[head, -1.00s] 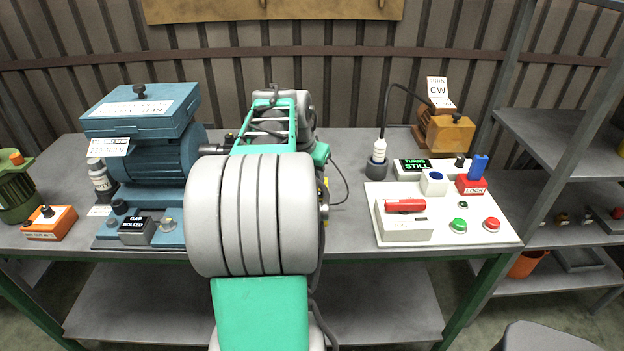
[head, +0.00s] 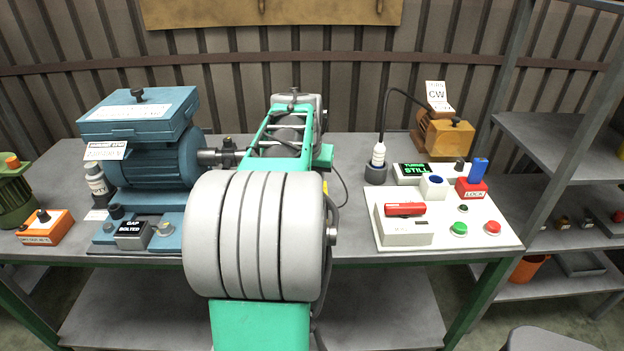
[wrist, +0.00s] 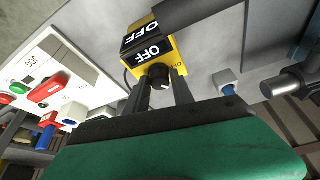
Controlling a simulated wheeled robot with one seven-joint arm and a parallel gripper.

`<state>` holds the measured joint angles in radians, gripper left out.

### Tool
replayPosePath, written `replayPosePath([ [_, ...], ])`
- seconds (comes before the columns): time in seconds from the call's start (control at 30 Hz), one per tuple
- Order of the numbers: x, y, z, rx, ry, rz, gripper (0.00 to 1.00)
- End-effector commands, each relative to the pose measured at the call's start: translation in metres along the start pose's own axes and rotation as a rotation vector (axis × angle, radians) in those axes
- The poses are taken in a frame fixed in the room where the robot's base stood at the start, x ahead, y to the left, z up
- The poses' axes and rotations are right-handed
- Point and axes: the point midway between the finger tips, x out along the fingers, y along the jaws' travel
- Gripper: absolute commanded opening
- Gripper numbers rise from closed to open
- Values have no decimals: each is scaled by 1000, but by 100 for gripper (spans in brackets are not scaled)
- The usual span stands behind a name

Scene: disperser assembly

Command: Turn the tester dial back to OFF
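The tester is a yellow box (wrist: 172,48) with black OFF labels, upper middle in the wrist view. Its black dial (wrist: 159,72) is on the face toward my gripper. My gripper (wrist: 161,88) has its two dark fingers apart, one on each side below the dial, with a gap between them. The dial appears at or just beyond the fingertips; I cannot tell whether they touch it. In the head view my arm hides the gripper and nearly all of the tester; a small yellow sliver (head: 325,187) shows beside the arm.
A white control panel (head: 385,238) with a red switch and green and red buttons lies to the right. A blue motor (head: 155,155) stands to the left, its shaft pointing toward my arm. An orange-brown motor (head: 445,138) stands at the back right. Bare bench shows between arm and panel.

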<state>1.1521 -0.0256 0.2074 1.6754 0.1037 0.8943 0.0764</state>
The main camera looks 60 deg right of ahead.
Motion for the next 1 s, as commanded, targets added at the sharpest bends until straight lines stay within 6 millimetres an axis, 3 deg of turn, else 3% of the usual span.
replayPosePath([
  [0.23, 0, 0, 0, 0, 0, 0, 50],
  [0.53, -4, 0, -1, 1, 2, 0, 50],
  [0.83, -60, 0, -1, 0, 4, 0, 50],
  [1.0, -77, 0, 0, 0, 1, 0, 50],
])
